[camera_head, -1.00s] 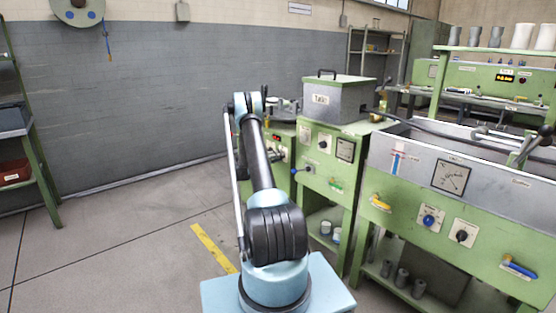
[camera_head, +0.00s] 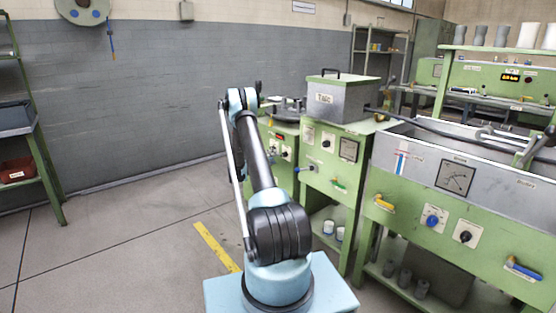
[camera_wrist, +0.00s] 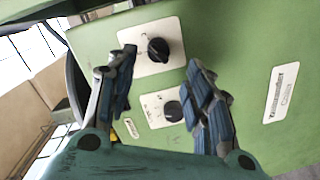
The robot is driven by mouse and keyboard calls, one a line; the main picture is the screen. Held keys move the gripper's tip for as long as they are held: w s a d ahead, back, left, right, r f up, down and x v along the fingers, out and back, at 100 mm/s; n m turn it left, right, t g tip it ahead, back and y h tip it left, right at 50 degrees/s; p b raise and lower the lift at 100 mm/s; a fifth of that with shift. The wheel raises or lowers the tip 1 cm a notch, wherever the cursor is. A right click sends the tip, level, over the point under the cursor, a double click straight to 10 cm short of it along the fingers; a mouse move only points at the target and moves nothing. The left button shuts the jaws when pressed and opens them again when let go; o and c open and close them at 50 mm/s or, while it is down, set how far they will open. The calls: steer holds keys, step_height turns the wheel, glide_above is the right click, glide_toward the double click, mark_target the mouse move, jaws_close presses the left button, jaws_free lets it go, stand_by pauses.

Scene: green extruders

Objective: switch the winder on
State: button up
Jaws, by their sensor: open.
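The winder (camera_head: 289,128) is the small green machine at the left end of the row in the head view, with a grey reel on top, a red display and small knobs on its front. My arm partly hides it. In the wrist view, a green panel (camera_wrist: 235,55) carries an upper black knob (camera_wrist: 158,50) and a lower black knob (camera_wrist: 173,111), each on a white plate. The plates' small print is unreadable. My gripper (camera_wrist: 160,60) is open and empty, its blue-grey fingers either side of the knobs in the picture. I cannot tell any contact.
A long trough machine (camera_head: 455,175) with a dial and knobs fills the right. A green shelf (camera_head: 45,165) is at the far left. The floor (camera_head: 110,240) between is clear.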

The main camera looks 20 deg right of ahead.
steer(key=shift+v, duration=2.75)
